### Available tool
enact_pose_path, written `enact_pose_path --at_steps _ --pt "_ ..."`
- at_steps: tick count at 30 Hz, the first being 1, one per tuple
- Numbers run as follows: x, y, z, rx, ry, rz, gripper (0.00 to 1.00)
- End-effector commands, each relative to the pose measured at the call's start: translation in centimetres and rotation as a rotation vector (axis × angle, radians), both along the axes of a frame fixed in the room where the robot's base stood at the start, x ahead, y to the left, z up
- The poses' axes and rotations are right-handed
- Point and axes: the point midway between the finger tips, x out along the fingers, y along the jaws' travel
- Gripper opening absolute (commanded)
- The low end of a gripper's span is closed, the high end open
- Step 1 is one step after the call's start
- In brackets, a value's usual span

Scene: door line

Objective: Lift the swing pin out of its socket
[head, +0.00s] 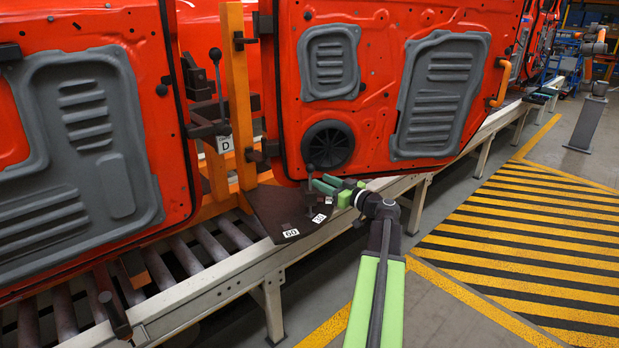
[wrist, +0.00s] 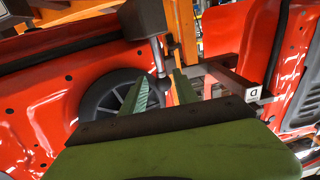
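The swing pin (head: 310,169), a dark rod with a round ball top, stands upright on a dark plate (head: 268,212) beside the conveyor. In the wrist view the ball-ended rod (wrist: 160,72) appears between the tips of my green fingers. My gripper (head: 318,187) reaches in from the right at the pin, just below its ball. In the wrist view my gripper (wrist: 160,80) has its fingers apart, with a gap on each side of the rod. No finger clearly touches it. The pin's lower end and socket are not clearly seen.
Red door panels (head: 375,90) hang close behind and to the left. An orange post (head: 238,95) carries a D label (head: 225,144) and another ball-topped lever (head: 215,56). The roller conveyor (head: 185,255) runs below. Striped floor (head: 530,240) on the right is clear.

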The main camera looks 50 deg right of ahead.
Motion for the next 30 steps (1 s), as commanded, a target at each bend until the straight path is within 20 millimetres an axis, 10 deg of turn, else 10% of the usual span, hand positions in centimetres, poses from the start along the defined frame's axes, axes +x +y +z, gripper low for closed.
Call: enact_pose_path --at_steps 9,20,30 --pt "5.8 -0.1 0.0 0.0 0.0 0.0 0.36" --pt "6.5 0.0 0.0 0.0 0.0 -0.001 0.36" --pt "6.4 -0.1 0.0 0.0 0.0 -0.001 0.0"
